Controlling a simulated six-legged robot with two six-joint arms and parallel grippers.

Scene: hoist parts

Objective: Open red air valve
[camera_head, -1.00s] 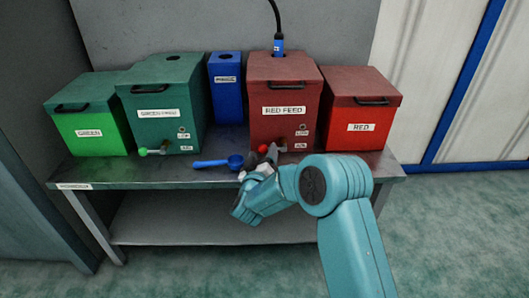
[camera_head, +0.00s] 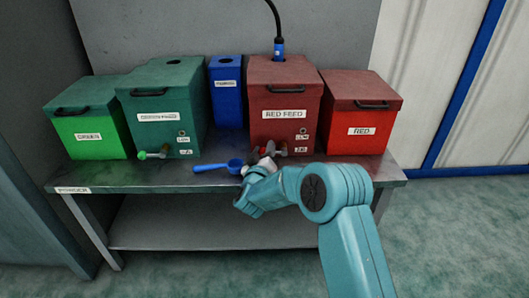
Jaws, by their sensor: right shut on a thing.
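The red air valve (camera_head: 271,147) is at the lower front of the dark red box labelled RED FEED (camera_head: 285,95), by a small label at its lower right. My right gripper (camera_head: 265,160) is in front of that box, shut on the valve's red handle end. The fingers and my arm cover part of the handle, so its exact angle is hard to tell. My left gripper is not in view.
A bright red box (camera_head: 362,125), a green box (camera_head: 92,125) and a narrow blue box (camera_head: 227,95) stand alongside.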

